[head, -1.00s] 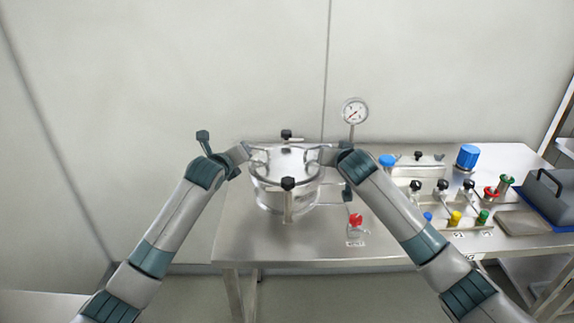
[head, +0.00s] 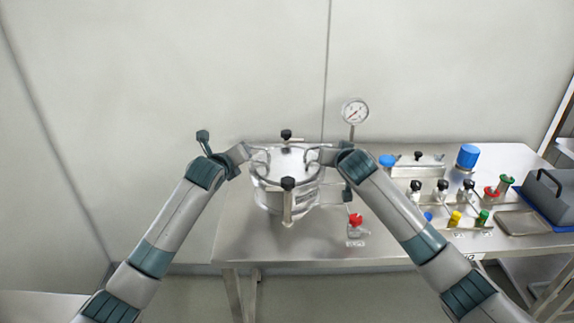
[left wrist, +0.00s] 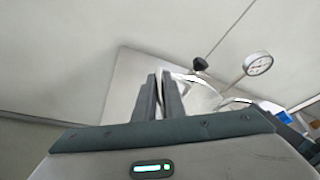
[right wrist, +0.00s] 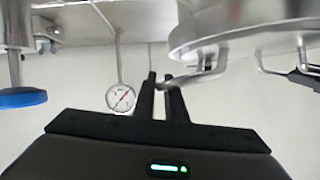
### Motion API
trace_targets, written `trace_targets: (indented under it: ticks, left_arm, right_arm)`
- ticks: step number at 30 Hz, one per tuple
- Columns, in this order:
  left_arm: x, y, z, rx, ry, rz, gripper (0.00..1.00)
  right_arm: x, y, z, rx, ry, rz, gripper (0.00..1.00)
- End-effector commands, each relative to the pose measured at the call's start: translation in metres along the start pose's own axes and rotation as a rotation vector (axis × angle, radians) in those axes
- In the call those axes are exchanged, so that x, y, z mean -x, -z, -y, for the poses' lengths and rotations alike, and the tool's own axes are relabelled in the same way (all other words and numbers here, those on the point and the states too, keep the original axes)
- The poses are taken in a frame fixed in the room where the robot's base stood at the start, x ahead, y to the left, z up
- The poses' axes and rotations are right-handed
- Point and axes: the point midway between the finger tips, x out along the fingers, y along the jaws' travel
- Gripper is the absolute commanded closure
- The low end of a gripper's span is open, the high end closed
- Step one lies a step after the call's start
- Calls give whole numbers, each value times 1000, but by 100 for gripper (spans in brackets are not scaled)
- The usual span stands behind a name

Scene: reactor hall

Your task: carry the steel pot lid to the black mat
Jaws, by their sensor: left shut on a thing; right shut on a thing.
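The steel pot lid (head: 287,162) is round and shiny, with a looped handle on each side. It is at the steel pot (head: 268,197) on the bench; I cannot tell if a gap separates them. My left gripper (head: 247,153) is shut on its left handle, which also shows in the left wrist view (left wrist: 187,77). My right gripper (head: 326,154) is shut on the right handle, seen beside its fingers in the right wrist view (right wrist: 205,72). I cannot make out the black mat in any view.
Black-knobbed clamps (head: 288,184) stand at the pot's front and back. A pressure gauge (head: 355,111) rises behind right. Valves, coloured caps and a grey case (head: 552,195) fill the bench's right. The bench's front left (head: 240,235) is clear.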

Motion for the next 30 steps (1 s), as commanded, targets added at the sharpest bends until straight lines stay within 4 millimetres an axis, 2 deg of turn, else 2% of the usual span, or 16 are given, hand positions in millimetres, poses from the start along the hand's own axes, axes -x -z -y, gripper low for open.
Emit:
trace_targets:
  ticks: [17, 30]
  left_arm:
    - [0, 1, -4, -3, -7, -1, 100]
    - [3, -10, 3, -2, -4, 3, 100]
  right_arm:
    - [-2, -4, -5, 3, -9, 7, 100]
    - [3, 8, -2, 2, -8, 3, 100]
